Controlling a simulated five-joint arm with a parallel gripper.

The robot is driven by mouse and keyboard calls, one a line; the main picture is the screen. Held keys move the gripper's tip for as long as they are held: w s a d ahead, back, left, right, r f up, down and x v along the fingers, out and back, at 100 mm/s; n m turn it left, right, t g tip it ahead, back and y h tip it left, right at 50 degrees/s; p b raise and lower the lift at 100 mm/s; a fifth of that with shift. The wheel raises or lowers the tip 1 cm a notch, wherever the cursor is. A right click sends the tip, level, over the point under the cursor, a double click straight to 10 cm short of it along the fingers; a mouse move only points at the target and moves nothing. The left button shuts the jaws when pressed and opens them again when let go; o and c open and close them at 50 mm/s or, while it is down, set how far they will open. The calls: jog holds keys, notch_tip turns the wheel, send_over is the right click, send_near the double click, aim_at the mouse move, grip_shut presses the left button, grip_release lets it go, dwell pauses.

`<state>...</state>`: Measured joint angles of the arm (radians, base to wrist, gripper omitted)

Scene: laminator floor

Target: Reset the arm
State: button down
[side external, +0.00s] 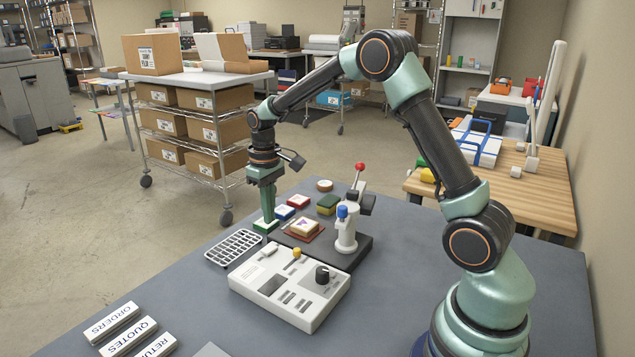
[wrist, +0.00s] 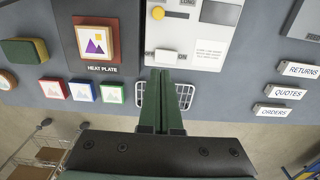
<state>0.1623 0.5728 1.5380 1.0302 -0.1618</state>
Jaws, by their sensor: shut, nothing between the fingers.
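My gripper (side external: 268,218) points down in the side external view, at the far end of the table beside the green-edged tile (side external: 265,226). In the wrist view its two green fingers (wrist: 165,73) lie together, with nothing between them. They cover part of a white wire rack (wrist: 184,96). The green-edged tile (wrist: 113,93) is left of the fingers there, apart from them. The fingers' exact height above the table is hard to tell.
A picture tile (wrist: 96,40) sits on the red heat plate (wrist: 115,60). A press with a red-knobbed lever (side external: 360,168) stands behind the white control box (side external: 275,282). Blue (wrist: 82,92) and red (wrist: 53,89) tiles lie nearby. Labelled blocks (side external: 128,337) line the front left.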

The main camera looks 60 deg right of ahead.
jog(key=s+a+r+t, duration=0.2)
jog(key=s+a+r, duration=0.2)
jog(key=s+r, duration=0.5)
jog(key=s+a+r+t, duration=0.3)
jog(key=s+r, duration=0.1)
jog(key=s, duration=0.5)
jog(key=shift+a+t, duration=0.3)
jog(key=shift+r, duration=0.1)
dwell(0.4)
